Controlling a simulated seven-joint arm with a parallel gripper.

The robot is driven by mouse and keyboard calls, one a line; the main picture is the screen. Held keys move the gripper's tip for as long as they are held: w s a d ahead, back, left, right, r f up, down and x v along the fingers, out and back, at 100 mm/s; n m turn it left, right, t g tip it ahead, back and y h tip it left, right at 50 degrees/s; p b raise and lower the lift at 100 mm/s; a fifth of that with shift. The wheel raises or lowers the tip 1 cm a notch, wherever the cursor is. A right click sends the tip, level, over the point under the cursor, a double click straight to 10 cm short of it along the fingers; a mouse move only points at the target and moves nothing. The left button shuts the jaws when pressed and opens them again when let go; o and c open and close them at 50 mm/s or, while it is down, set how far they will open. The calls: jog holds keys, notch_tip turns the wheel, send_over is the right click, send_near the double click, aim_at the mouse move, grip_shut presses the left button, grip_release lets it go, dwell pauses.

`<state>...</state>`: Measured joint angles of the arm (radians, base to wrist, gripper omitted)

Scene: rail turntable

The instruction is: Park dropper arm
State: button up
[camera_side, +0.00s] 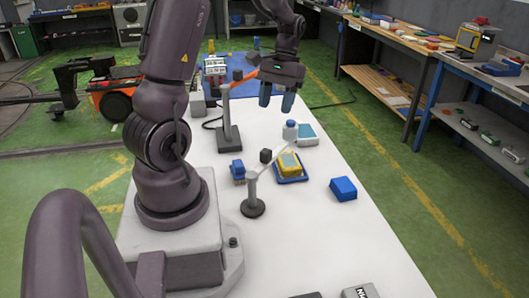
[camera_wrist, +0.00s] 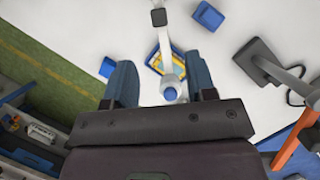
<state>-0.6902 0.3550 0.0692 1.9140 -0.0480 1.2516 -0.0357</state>
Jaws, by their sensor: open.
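The dropper arm is a pale swing arm (camera_side: 272,156) on a grey post with a round dark base (camera_side: 253,207); a small black block sits along it. Its far end carries a blue-capped dropper (camera_side: 290,130). In the wrist view the arm (camera_wrist: 165,45) crosses above a yellow item on a blue tray (camera_wrist: 152,62), and the blue cap (camera_wrist: 170,94) lies between my fingers, apart from both. The yellow item on its tray (camera_side: 289,165) also shows in the side view. My gripper (camera_side: 277,98) is open and empty, pointing down above the dropper end.
A second stand (camera_side: 229,137) with an orange arm is left of my gripper. A blue block (camera_side: 343,188) lies at right, a small blue item (camera_side: 237,171) at left, and a light-blue tray (camera_side: 306,135) beside the dropper. The white table's near right is mostly clear.

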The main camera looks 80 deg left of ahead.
aim_at(265, 152)
jog(key=x, duration=1.2)
jog(key=shift+s+d+f, duration=0.2)
jog(key=shift+d, duration=0.15)
grip_shut()
